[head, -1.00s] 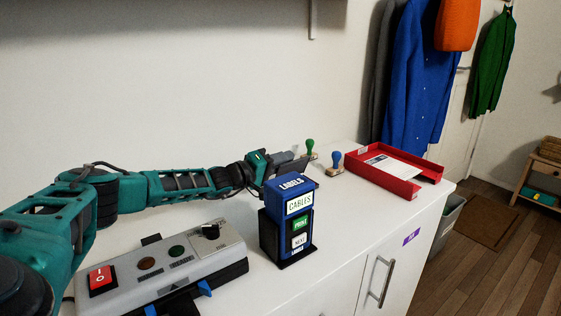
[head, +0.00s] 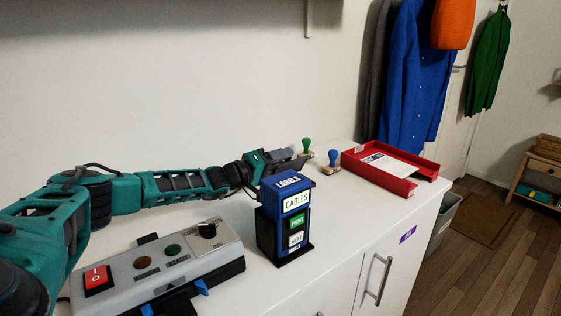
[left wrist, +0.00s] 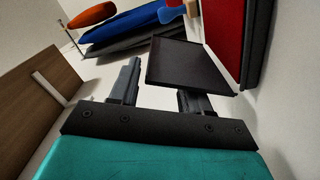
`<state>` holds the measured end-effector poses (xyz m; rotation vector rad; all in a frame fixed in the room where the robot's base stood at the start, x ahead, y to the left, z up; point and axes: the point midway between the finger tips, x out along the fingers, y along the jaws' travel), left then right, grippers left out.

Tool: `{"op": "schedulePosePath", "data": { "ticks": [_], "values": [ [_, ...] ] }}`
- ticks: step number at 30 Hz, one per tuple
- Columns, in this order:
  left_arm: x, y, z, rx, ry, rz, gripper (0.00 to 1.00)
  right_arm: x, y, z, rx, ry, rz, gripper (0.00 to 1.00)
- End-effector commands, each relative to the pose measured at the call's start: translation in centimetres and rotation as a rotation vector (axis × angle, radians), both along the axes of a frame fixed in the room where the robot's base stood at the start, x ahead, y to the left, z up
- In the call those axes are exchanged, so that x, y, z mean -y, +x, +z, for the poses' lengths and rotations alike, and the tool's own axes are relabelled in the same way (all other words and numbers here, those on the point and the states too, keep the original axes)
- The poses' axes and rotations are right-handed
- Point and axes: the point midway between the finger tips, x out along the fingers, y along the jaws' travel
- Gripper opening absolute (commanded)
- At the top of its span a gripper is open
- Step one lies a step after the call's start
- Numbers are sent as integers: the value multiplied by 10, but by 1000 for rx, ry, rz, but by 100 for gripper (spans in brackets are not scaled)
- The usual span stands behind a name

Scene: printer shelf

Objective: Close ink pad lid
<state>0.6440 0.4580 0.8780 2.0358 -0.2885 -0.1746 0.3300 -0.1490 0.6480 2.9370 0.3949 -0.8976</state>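The ink pad's dark lid (left wrist: 190,65) stands raised as a flat black panel in the left wrist view, and shows as a dark plate beside the gripper in the head view (head: 303,163). A red surface with a black edge (left wrist: 222,30), apparently the ink pad, is at the right of the wrist view. In the head view the labels box hides most of the pad. My left gripper (left wrist: 155,90) has its fingers apart; the lid overlaps the tip of one finger, and I cannot tell whether they touch. My right gripper is not in view.
The blue labels box (head: 285,195) stands in front of my left gripper. A green stamp (head: 306,147) and a blue stamp (head: 333,160) stand behind it. A red tray (head: 410,187) with papers is to the right. A grey control box (head: 160,265) is front left.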

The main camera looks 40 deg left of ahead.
Motion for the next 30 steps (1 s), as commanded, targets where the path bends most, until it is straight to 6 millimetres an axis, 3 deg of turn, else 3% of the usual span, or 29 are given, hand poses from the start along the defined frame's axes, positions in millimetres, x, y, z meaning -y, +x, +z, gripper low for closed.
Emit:
{"op": "schedulePosePath", "data": {
  "ticks": [11, 24, 30],
  "values": [
    [-4, -11, -1, -2, 0, 1, 47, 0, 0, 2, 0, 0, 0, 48],
    [-27, -92, -1, -5, 2, 1, 47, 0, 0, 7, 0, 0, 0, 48],
    [-34, -116, -1, -3, 2, 1, 47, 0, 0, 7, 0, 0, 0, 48]
  ]
}}
